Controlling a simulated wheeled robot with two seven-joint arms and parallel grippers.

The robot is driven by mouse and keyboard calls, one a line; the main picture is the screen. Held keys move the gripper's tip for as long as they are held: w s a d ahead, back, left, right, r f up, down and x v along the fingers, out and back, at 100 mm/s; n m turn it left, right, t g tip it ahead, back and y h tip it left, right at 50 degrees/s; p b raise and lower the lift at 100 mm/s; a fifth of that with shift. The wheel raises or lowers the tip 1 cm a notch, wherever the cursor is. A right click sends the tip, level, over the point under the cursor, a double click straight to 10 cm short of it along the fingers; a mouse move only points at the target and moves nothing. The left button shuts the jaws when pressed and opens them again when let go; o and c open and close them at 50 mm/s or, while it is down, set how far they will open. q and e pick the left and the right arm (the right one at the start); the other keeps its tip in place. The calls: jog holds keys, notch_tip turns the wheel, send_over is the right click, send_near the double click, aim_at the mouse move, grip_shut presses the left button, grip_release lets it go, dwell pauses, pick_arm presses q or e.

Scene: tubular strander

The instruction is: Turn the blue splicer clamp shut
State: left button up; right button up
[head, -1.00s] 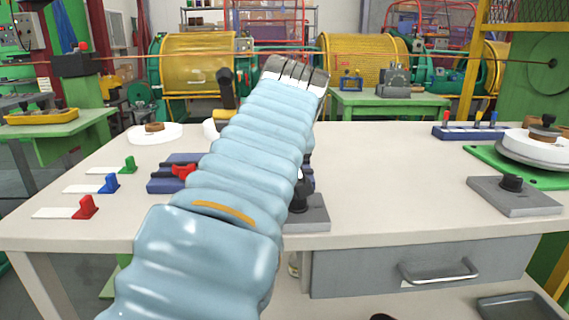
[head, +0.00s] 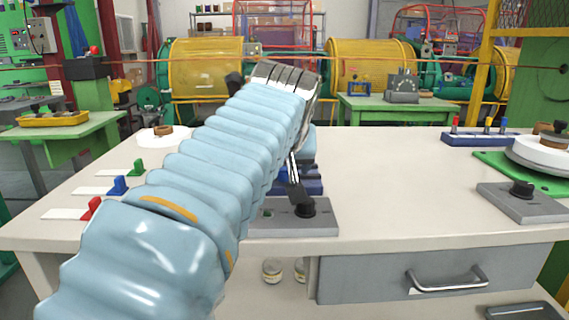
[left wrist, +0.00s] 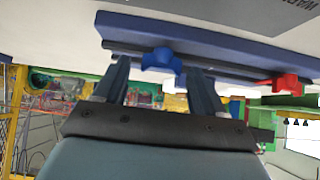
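The blue splicer clamp (left wrist: 161,60) shows in the left wrist view, mounted on a dark bar along a blue base (left wrist: 200,45). My left gripper (left wrist: 157,76) is open, with one finger on each side of the blue clamp. I cannot tell whether either finger touches it. A red clamp (left wrist: 281,83) sits farther right on the same base, outside the fingers. My right gripper is not in view.
A grey plate with a black knob (head: 304,207) lies at the table's front edge. Red (head: 92,208), blue (head: 118,186) and green (head: 138,167) blocks stand on white strips at left. A second grey plate (head: 520,201) lies at right. The table's middle right (head: 400,180) is clear.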

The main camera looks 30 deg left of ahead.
pick_arm(q)
jog(key=p+v, duration=0.2)
jog(key=v, duration=1.1)
jog(key=shift+s+d+r, duration=0.2)
jog(key=shift+d+r, duration=0.05)
